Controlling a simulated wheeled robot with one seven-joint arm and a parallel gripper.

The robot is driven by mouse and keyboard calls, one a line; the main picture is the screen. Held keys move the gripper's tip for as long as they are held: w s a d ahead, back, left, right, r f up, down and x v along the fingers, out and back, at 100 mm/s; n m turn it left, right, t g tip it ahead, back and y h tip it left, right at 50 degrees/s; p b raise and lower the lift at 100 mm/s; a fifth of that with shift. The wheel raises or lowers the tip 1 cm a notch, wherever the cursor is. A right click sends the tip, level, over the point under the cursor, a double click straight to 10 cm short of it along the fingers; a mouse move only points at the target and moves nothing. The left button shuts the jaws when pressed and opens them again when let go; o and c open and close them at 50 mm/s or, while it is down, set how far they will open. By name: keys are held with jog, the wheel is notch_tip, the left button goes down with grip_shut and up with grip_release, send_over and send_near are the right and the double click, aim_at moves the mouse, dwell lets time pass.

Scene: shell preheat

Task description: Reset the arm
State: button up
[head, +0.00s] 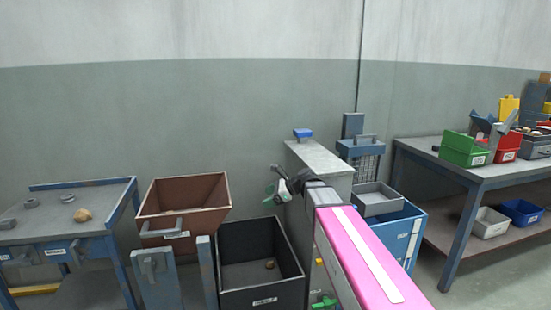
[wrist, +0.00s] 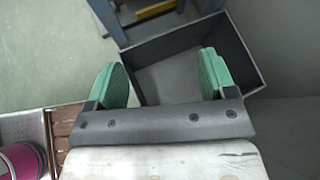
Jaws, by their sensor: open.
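My gripper (head: 278,190) is at the end of my arm, in front of the grey cabinet and above the back right of the dark bin. In the wrist view, its two green finger pads (wrist: 162,80) stand wide apart with nothing between them. The open dark bin (head: 234,297) lies below and beyond the fingers, and its rim also shows in the wrist view (wrist: 240,45). My arm hides part of the cabinet area.
A brown bin (head: 185,195) stands left of the dark bin. A blue-framed table (head: 50,205) with a tan lump and grey rings is at far left. The grey cabinet (head: 325,158) stands behind my gripper. A workbench (head: 495,172) with colored bins is at right.

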jog(key=s+d+f+n+g+h, duration=0.2)
jog(key=s+d+f+n+h, duration=0.9)
jog(key=s+d+f+n, duration=0.6)
jog(key=s+d+f, duration=0.1)
jog(key=d+f, duration=0.3)
jog(key=shift+s+d+f+n+h, duration=0.15)
jog(key=shift+d+f+n+h, duration=0.05)
jog(key=shift+f+n+h, duration=0.1)
